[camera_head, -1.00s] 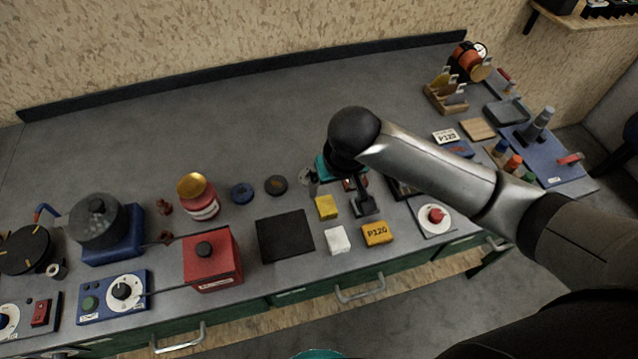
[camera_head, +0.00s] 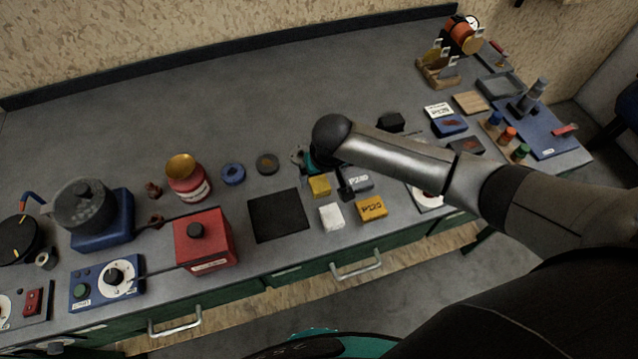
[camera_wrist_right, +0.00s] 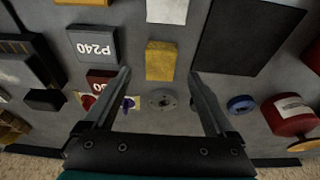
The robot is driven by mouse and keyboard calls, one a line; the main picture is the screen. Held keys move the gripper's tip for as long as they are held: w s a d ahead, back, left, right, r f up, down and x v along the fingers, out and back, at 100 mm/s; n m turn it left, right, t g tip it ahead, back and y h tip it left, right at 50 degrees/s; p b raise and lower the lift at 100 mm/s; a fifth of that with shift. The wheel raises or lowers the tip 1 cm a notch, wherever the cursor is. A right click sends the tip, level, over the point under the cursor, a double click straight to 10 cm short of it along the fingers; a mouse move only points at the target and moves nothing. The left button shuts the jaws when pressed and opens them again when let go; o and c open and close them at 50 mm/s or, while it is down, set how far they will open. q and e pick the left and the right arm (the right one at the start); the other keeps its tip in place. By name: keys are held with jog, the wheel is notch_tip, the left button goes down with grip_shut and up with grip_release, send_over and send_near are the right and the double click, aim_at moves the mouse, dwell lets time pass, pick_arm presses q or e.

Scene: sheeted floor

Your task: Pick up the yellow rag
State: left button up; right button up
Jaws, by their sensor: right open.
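The yellow rag (camera_head: 319,186) is a small folded yellow block lying on the grey bench, right of the black mat. In the right wrist view the rag (camera_wrist_right: 160,58) lies ahead of my open fingers, roughly centred between their tips. My right gripper (camera_head: 344,190) is over the bench just right of the rag in the head view, partly hidden by its own arm. In the right wrist view my right gripper (camera_wrist_right: 160,78) is open with nothing held. My left gripper is not in view.
A white folded cloth (camera_head: 332,217), an orange P120 block (camera_head: 371,208) and a grey P240 block (camera_head: 358,180) lie close to the rag. The black mat (camera_head: 278,215) is left of it. A red box (camera_head: 205,242) stands farther left. The back of the bench is clear.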

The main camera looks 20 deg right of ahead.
aim_at(319, 183)
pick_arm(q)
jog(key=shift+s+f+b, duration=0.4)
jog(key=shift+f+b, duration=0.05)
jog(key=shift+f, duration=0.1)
pick_arm(e)
jog(key=shift+x, duration=2.15)
jog(key=shift+c, duration=0.2)
grip_shut()
jog(key=shift+r, duration=0.1)
pick_arm(q)
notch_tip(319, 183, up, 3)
jog(key=p, duration=0.3)
pick_arm(e)
notch_tip(319, 183, up, 20)
